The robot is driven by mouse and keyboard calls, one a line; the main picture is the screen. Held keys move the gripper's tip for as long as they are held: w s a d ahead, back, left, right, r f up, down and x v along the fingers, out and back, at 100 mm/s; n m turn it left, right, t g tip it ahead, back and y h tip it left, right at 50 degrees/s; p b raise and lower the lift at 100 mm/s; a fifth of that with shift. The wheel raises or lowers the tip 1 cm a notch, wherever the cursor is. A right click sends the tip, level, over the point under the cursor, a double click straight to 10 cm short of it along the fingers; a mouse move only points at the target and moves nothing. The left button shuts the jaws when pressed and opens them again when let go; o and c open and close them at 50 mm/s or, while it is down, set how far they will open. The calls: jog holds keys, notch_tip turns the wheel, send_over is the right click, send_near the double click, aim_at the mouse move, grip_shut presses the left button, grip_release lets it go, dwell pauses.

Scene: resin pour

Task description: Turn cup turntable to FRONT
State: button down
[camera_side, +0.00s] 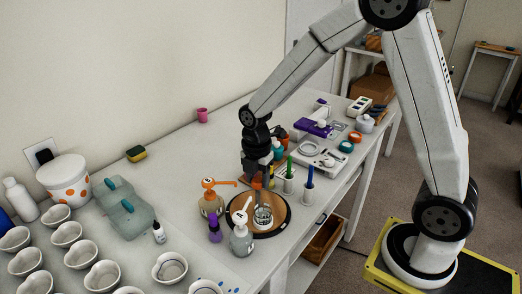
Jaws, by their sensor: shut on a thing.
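The cup turntable (279,228) is a round disc with a brown top and dark rim, near the table's front edge. A clear cup (262,217) stands on it. My gripper (257,181) points down over the turntable's far side, behind the cup. It is shut on an upright orange piece (257,184) at the far rim. Whether that piece is fixed to the turntable is hard to tell at this size. Pump bottles, one with an orange top (211,202) and one with a white top (241,236), stand close to its left side.
A purple bottle (214,230) stands left of the turntable. Holders with a green pen (289,180) and a blue pen (308,187) stand close on its right. Several white heart-shaped cups (102,275) fill the near left. The table behind the pump bottles is mostly clear.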

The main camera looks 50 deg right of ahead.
jog(key=shift+w+r+n, duration=0.1)
jog(key=shift+n, duration=3.6)
jog(key=shift+c, duration=1)
grip_release()
jog(key=shift+a+r, duration=0.15)
jog(key=shift+r, duration=3.75)
jog(key=shift+f, duration=0.1)
